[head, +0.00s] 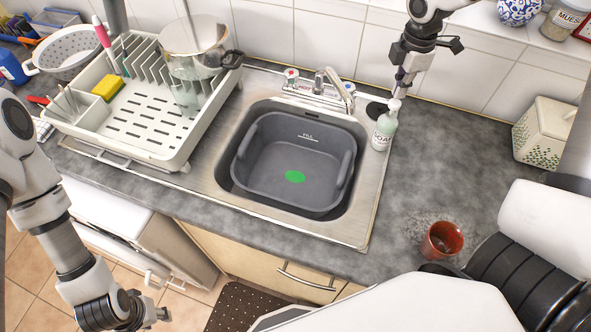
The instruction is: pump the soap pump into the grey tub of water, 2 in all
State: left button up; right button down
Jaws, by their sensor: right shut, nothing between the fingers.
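The soap pump (385,128) is a pale green bottle with a white pump head. It stands upright on the sink's right rim, next to the tap. My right gripper (401,86) points down just above the pump head, shut with nothing between its fingers. I cannot tell whether its fingertips touch the head. The grey tub (262,153) sits in the sink basin, with a FILL line on its far inner wall. A green spot (295,176) shows in it; a water surface is hard to make out. My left gripper (158,313) is low at the left, before the counter; its fingers are unclear.
A white dish rack (150,139) with a pot (195,45) and a yellow sponge (108,88) stands left of the sink. The tap (333,88) is behind the tub.

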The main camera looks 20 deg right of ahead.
jog(key=shift+r, duration=0.1)
notch_tip(320, 180, up, 5)
jog(key=p, duration=0.5)
jog(key=shift+f, duration=0.2)
jog(key=shift+r+b, duration=0.15)
jog(key=shift+b, duration=0.2)
jog(key=shift+r, duration=0.45)
